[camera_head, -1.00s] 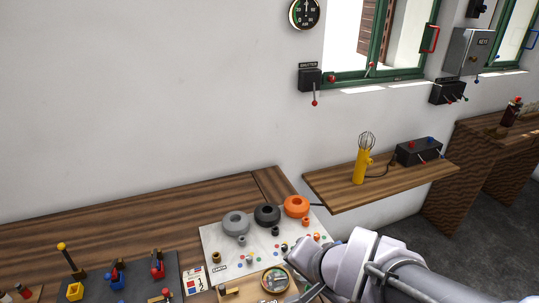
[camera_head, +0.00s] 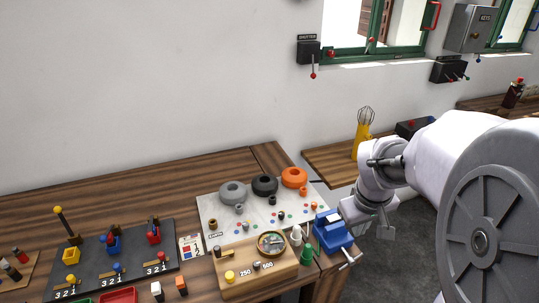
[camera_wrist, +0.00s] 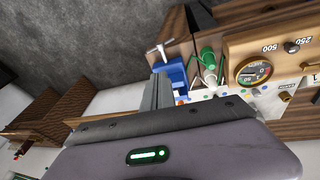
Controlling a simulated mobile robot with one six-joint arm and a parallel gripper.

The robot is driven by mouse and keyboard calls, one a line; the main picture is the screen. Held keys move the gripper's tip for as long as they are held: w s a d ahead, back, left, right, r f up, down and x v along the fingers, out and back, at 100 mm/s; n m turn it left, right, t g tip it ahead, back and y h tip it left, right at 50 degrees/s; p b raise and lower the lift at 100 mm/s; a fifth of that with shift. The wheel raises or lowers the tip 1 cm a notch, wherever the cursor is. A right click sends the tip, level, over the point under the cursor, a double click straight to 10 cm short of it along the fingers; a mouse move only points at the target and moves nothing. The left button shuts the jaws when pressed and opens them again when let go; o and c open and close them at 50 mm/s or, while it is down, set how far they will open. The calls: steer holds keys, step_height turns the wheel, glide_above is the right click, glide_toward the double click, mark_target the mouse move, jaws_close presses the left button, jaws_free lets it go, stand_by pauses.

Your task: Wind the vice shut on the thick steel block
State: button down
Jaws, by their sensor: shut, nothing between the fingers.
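The blue vice (camera_head: 332,232) stands at the front right end of the workbench, with a pale T-shaped handle (camera_head: 350,260) on its near side. In the wrist view the vice (camera_wrist: 176,74) and handle (camera_wrist: 160,47) lie just beyond my fingers. My gripper (camera_head: 386,228) hangs to the right of the vice, beyond the bench end, apart from it. In the wrist view my gripper (camera_wrist: 158,86) is shut and empty, its fingers overlapping part of the vice. I cannot make out the thick steel block or the gap between the vice jaws.
A wooden gauge box (camera_head: 245,264) is further left. Grey, black and orange rings (camera_head: 294,177) sit on a pale board behind.

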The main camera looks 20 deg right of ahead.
steer(key=b, duration=0.6)
glide_toward(359, 257)
steer(key=f, duration=0.1)
steer(key=w+f, duration=0.1)
steer(key=f, duration=0.1)
steer(key=w+f, duration=0.1)
steer(key=f, duration=0.1)
steer(key=shift+w+d, duration=0.15)
steer(key=shift+w, duration=0.05)
steer(key=shift+s+d+f, duration=0.1)
steer(key=shift+d+f, duration=0.25)
steer(key=shift+f, duration=0.1)
steer(key=shift+d+r+y+p, duration=0.15)
steer(key=shift+y+p, duration=0.15)
steer(key=shift+p, duration=0.25)
steer(key=shift+d+y+p, duration=0.3)
steer(key=shift+y+p, duration=0.5)
steer(key=shift+p, duration=0.5)
